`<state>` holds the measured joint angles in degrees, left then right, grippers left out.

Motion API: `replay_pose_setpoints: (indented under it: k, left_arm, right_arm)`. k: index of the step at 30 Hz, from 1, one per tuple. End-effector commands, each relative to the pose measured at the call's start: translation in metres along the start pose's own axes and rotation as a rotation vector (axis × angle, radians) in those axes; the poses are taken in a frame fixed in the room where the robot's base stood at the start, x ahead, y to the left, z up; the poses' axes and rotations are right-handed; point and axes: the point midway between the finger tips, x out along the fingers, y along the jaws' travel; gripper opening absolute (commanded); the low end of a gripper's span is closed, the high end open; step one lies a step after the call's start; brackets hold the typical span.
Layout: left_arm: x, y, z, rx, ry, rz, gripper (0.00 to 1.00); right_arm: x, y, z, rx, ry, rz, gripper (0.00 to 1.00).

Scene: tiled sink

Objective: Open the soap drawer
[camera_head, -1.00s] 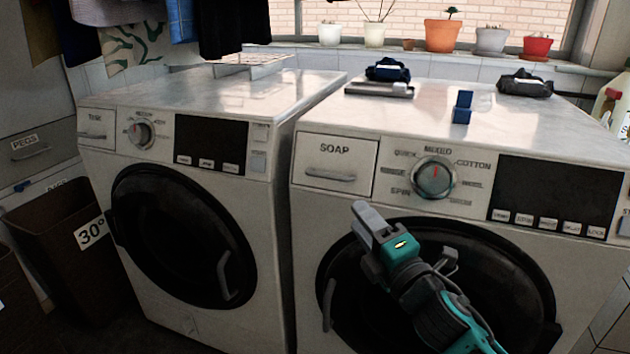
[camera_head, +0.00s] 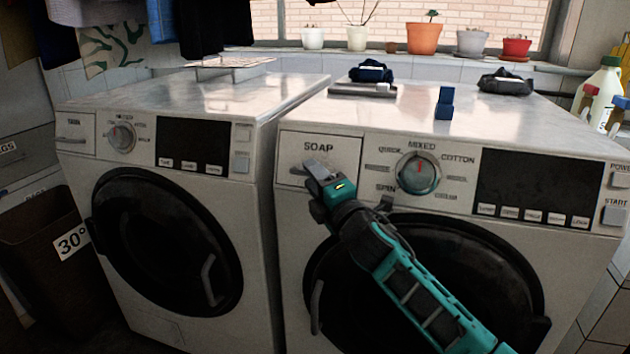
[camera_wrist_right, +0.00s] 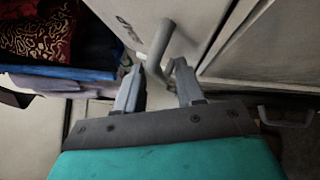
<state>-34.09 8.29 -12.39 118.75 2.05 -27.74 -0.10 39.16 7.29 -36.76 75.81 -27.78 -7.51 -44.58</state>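The soap drawer (camera_head: 342,152) is a white panel marked SOAP at the upper left of the right washing machine. It looks shut. My right gripper (camera_head: 316,170) is in front of its lower part and hides most of the handle. In the right wrist view, the two fingers of my right gripper (camera_wrist_right: 157,82) are apart. The grey bar handle (camera_wrist_right: 160,45) lies at their tips, with its near end in the gap between them. I cannot tell whether the fingers touch it. My left gripper is not in view.
The program knob (camera_head: 418,173) and the black round door (camera_head: 440,275) are close to my right arm. A second washer (camera_head: 160,210) stands to the left. A blue block (camera_head: 445,103) and dark folded cloths lie on the machine top, away from the drawer front.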

Motion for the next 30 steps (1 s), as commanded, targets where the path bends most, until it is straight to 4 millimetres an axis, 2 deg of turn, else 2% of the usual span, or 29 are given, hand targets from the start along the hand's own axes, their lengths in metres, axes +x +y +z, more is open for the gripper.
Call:
replay_pose_setpoints:
  k: [6,18,30]
  left_arm:
    - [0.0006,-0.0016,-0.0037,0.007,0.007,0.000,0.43]
    - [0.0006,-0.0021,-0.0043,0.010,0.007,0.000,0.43]
    - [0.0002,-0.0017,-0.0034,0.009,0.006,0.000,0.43]
  right_arm:
    - [0.0002,0.0005,-0.0002,0.000,0.000,0.001,0.37]
    - [-0.0001,0.0004,0.0000,0.000,0.000,0.001,0.00]
    - [-0.0002,0.0002,0.0000,0.000,0.000,0.001,0.00]
